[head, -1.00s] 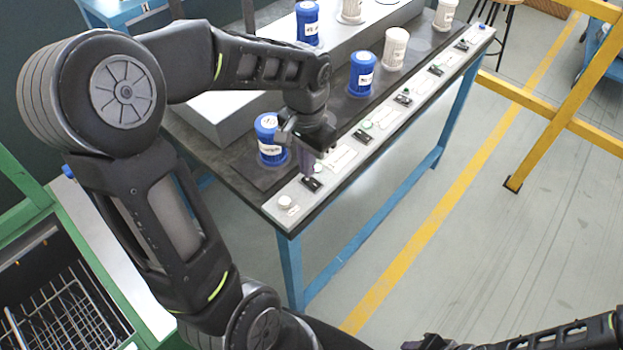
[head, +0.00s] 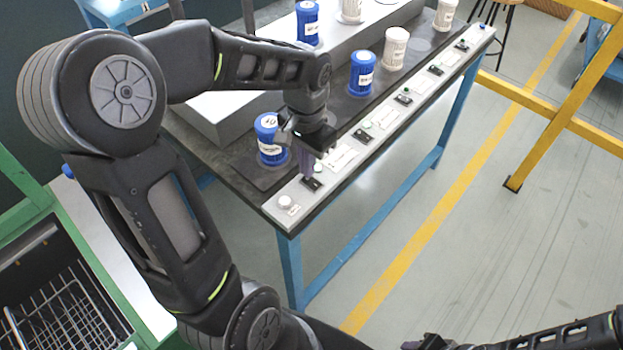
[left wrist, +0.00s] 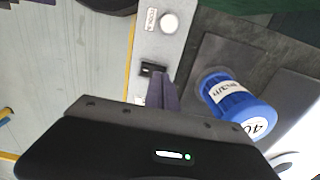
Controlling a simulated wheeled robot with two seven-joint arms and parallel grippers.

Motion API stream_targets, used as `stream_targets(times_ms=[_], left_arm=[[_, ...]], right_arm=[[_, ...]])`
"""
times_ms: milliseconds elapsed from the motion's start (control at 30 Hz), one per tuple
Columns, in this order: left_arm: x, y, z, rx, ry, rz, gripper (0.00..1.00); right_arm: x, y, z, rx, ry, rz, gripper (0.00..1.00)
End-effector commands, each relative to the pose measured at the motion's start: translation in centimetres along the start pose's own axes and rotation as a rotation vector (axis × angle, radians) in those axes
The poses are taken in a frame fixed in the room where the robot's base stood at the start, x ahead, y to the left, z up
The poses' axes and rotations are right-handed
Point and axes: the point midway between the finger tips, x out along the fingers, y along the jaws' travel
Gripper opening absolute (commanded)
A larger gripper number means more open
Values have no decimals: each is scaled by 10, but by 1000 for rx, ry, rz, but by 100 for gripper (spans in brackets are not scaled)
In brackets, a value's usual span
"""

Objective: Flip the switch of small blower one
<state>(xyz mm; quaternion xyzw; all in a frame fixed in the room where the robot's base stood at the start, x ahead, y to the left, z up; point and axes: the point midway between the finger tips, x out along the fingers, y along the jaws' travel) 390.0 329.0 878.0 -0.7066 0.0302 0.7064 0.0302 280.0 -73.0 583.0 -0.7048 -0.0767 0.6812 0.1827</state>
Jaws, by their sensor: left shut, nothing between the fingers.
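A light switch strip runs along the bench's front edge, with several black switches. The nearest black switch (head: 311,184) lies just below my left gripper (head: 306,174) in the head view; it also shows in the left wrist view (left wrist: 152,69). My left gripper is shut and empty, its fingertips (left wrist: 162,76) pointing down close beside that switch. Whether they touch it I cannot tell. A blue blower (head: 268,142) with a white label stands just behind the gripper; in the left wrist view this blue blower (left wrist: 232,98) is to the right. My right gripper (head: 428,342) shows only partly at the bottom edge.
A round white knob (head: 284,202) sits at the strip's near end. Another blue blower (head: 361,74) and a white one (head: 395,48) stand farther along. A yellow railing (head: 540,110) is at the right. The floor in front of the bench is clear.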

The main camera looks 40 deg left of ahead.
Motion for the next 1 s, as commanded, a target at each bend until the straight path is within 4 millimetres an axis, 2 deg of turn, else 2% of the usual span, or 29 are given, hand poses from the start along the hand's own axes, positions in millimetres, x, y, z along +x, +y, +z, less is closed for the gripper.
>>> stream_targets(times_ms=[1000], left_arm=[[16,0,0,0,-1,0,0]], right_arm=[[11,4,0,0,0,0,36]])
